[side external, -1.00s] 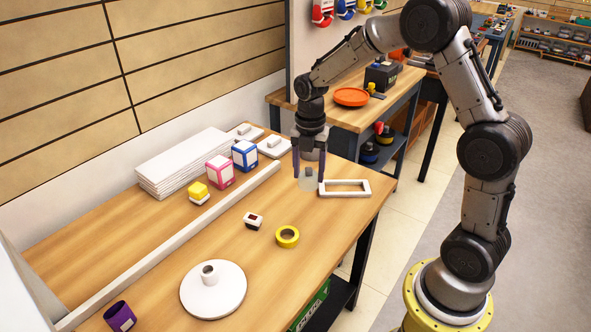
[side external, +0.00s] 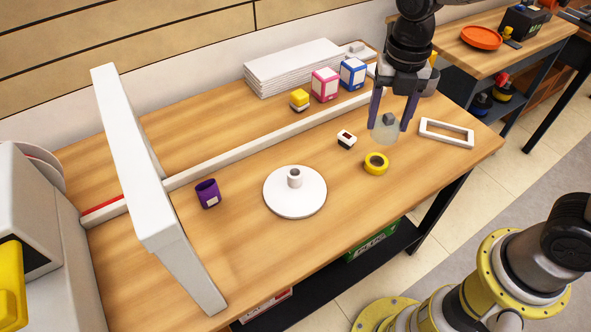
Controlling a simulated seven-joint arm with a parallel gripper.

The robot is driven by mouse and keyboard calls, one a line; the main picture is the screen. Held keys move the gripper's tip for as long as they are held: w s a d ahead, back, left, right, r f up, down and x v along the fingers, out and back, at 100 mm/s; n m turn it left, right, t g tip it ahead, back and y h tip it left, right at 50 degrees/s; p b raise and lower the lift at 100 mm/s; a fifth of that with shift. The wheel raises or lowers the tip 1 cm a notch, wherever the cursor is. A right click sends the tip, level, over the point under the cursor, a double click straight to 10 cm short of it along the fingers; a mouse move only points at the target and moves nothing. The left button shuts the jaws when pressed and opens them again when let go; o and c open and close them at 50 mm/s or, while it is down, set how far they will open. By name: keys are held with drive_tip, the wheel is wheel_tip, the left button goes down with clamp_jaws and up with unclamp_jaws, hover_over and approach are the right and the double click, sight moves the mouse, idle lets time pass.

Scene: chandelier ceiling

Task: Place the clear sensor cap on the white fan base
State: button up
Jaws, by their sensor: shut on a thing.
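The clear sensor cap (side external: 386,130) is a translucent cup-like piece with a small grey knob on top. My gripper (side external: 389,122) is shut on it, with a dark finger on each side, and holds it upright near the right part of the table. Whether the cap clears the table top is hard to tell. The white fan base (side external: 306,201) is a round white disc with a short hollow post (side external: 295,177) at its centre. It lies flat on the table, to the left of and nearer than my gripper, with nothing on it.
A yellow ring (side external: 376,164) and a small white-and-dark block (side external: 346,139) lie between gripper and base. A long white rail (side external: 270,138) and white gantry (side external: 140,170) bound the work area.

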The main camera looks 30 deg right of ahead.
drive_tip(key=s+a+r+n, duration=0.2)
drive_tip(key=s+a+n, duration=0.1)
drive_tip(key=a, duration=0.5)
approach(295, 172)
drive_tip(key=shift+s+d+f, duration=0.2)
drive_tip(key=shift+s+f, duration=0.1)
drive_tip(key=shift+s, duration=0.3)
drive_tip(key=shift+w+a+f, duration=0.25)
drive_tip(key=shift+w+f, duration=0.25)
drive_tip(key=shift+f, duration=1.7)
drive_tip(key=shift+f, duration=0.6)
drive_tip(key=o, duration=1.3)
